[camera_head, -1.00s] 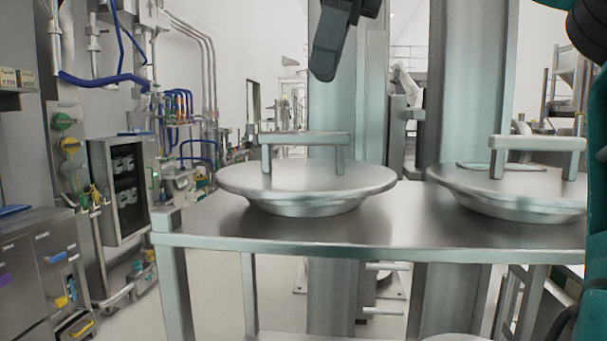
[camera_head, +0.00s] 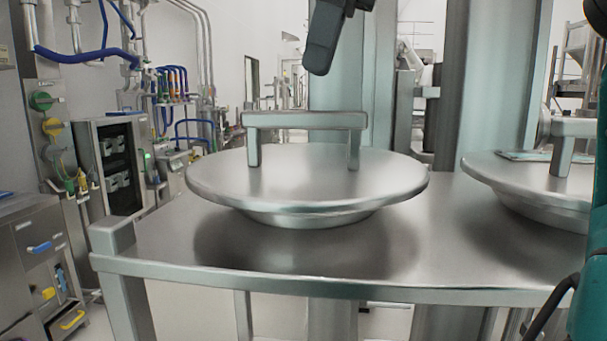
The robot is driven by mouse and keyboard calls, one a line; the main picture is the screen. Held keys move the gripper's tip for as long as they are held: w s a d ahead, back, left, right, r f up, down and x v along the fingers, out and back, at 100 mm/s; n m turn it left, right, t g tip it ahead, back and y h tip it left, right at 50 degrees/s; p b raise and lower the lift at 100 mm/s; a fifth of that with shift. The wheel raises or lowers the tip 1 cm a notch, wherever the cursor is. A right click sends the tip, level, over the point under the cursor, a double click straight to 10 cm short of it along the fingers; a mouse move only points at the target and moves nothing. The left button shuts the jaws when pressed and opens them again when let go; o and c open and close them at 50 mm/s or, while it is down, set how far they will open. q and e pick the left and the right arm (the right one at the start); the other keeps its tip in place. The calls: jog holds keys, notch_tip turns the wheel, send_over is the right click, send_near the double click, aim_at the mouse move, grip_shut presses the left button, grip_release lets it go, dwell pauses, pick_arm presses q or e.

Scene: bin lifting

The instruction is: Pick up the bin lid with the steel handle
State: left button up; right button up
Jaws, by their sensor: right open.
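A round steel bin lid (camera_head: 290,185) with a squared bar handle (camera_head: 304,120) on two posts lies on a steel table (camera_head: 240,275). A second, similar lid (camera_head: 520,180) lies to its right, partly hidden by my teal arm at the right edge. Its handle (camera_head: 575,128) is also cut off there. My right gripper (camera_head: 325,42) shows only in part at the top centre, dark grey, with a finger pointing down. It is open and empty, above the first lid's handle in the picture and apart from it. My left gripper is not in view.
Thick steel columns (camera_head: 490,100) stand behind the table. At the left are a cabinet with a dark open front (camera_head: 118,165), wall pipes and a drawer unit (camera_head: 35,255). The table top in front of the lids is bare.

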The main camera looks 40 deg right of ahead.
aim_at(299, 129)
jog(key=b+x, duration=0.1)
jog(key=x, duration=0.9)
jog(key=shift+w, duration=0.15)
jog(key=shift+d+f, duration=0.1)
jog(key=shift+f, duration=0.1)
dwell(0.3)
grip_shut()
dwell(0.5)
dwell(0.9)
jog(key=shift+r, duration=0.2)
